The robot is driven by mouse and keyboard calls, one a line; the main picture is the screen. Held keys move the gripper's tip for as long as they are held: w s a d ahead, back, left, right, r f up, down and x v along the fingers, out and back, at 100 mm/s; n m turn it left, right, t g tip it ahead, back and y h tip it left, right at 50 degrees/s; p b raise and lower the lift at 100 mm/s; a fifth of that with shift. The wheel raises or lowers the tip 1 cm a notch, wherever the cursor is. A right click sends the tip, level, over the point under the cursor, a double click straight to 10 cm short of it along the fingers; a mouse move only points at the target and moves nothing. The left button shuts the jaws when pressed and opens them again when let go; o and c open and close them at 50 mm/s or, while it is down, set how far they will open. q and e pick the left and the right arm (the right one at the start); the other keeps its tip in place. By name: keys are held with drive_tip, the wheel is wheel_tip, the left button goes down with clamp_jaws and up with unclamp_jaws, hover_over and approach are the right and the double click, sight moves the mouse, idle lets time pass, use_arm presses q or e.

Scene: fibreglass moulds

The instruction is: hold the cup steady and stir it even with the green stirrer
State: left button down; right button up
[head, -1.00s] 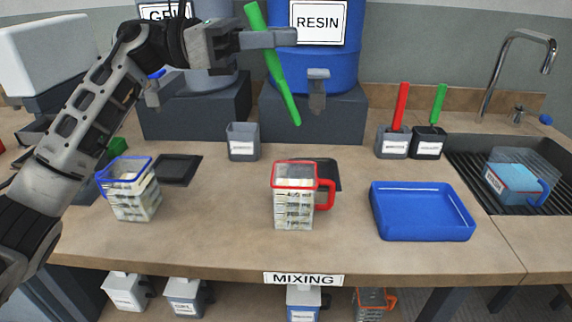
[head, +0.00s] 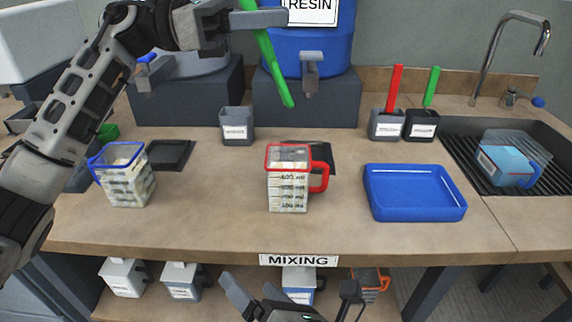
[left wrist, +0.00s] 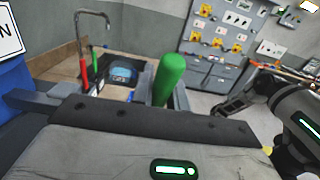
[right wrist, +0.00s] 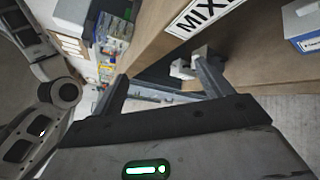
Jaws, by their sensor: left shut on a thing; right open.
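My left gripper (head: 262,19) is shut on a green stirrer (head: 276,72), held tilted high above the back of the bench. The stirrer also shows in the left wrist view (left wrist: 168,80). A clear cup with red rim and handle (head: 288,190) stands upright at the bench's middle, below the stirrer and apart from it. Another clear cup with a blue rim (head: 127,185) stands at the left. Both have pale markings; their contents are unclear. My right gripper (head: 292,292) is open and empty in front of the bench, below its edge; it also shows in the right wrist view (right wrist: 160,85).
A blue tray (head: 415,212) lies right of the red cup. A grey holder (head: 386,128) has a red stirrer, and a black holder (head: 421,127) another green one. An empty-looking grey pot (head: 236,128) stands behind. A blue resin drum (head: 308,60) stands at the back.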

wheel_tip(320, 180, up, 6)
drive_tip(key=a+n+y, duration=0.1)
drive_tip(key=a+n, duration=0.2)
drive_tip(key=m+t+h, duration=0.1)
drive_tip(key=t+h, duration=0.5)
drive_tip(key=h, duration=0.5)
approach(288, 195)
drive_tip(key=w, duration=1.2)
drive_tip(key=shift+w+a+f, duration=0.1)
drive_tip(key=shift+w+a, duration=0.05)
drive_tip(key=shift+w, duration=0.1)
drive_tip(key=c, duration=1.1)
drive_tip(key=shift+o, duration=0.2)
